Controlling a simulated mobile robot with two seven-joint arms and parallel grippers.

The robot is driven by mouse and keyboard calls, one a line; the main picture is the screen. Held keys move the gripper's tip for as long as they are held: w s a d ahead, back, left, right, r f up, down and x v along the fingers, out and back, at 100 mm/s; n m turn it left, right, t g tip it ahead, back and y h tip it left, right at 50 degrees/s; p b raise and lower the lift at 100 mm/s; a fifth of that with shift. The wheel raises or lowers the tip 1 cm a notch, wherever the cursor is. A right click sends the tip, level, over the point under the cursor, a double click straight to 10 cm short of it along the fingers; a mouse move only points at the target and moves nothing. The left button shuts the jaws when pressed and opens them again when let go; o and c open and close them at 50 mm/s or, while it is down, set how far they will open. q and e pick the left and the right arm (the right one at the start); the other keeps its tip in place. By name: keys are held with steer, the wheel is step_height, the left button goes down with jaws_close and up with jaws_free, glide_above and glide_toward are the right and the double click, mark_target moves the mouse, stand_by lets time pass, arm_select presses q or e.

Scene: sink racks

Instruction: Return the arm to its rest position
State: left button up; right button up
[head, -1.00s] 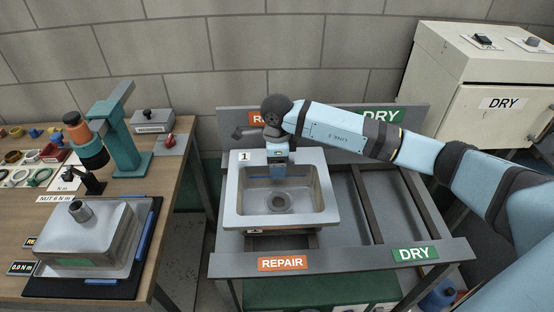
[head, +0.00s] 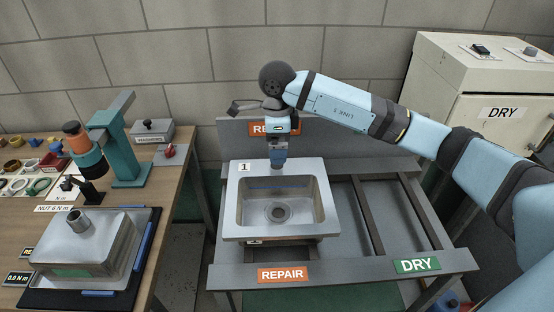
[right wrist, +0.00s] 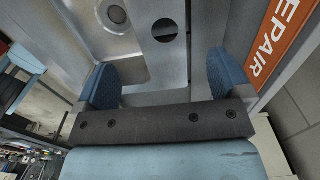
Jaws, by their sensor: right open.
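My right arm comes in from the right in the head view. Its gripper (head: 278,163) points down above the back rim of the grey sink (head: 332,222) marked 1. In the right wrist view the two blue fingers of the right gripper (right wrist: 165,80) stand wide apart with nothing held between them. The sink's back ledge with a round hole (right wrist: 172,60) shows beyond the fingers, and the basin with its drain lies past it. The sink rests upright on the left, REPAIR side of the rack (head: 345,262). My left gripper is not in view.
The rack's right bay, with a DRY label (head: 417,265), is empty. A white DRY cabinet (head: 490,95) stands at the back right. A workbench at left holds a teal press (head: 128,150) and an upside-down sink (head: 85,245). A block wall stands behind.

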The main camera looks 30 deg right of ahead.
steer(key=shift+r, duration=1.1)
